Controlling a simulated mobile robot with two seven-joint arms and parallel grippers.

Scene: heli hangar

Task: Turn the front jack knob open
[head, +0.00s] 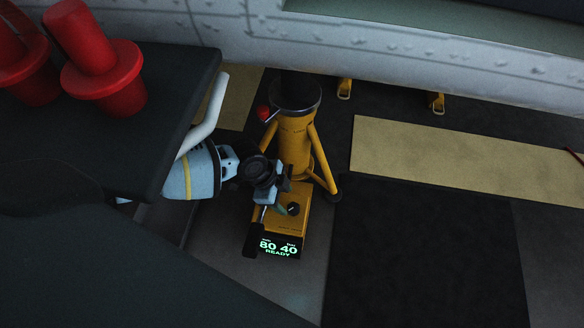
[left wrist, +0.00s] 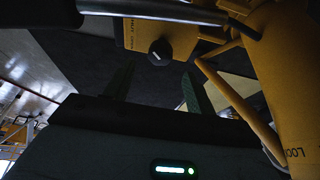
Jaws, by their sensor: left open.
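The yellow jack (head: 295,150) stands upright on the dark floor. A yellow control box (head: 288,222) sits at its foot, with a lit display (head: 278,247) reading "80 40 READY". The dark round knob (head: 293,209) is on the box's top face. My left gripper (head: 273,209) is open beside the knob, to its left in the head view. In the left wrist view the knob (left wrist: 160,52) lies beyond my open fingers (left wrist: 157,82), roughly between their lines and apart from them. I cannot tell the knob's setting. My right gripper is not in view.
A black-topped cart (head: 170,110) with a white handle (head: 205,115) and red plugs (head: 103,75) stands at the left, close to my arm. A red ball-ended lever (head: 263,113) juts from the jack. The grey hull (head: 420,60) runs behind. Floor at the right is clear.

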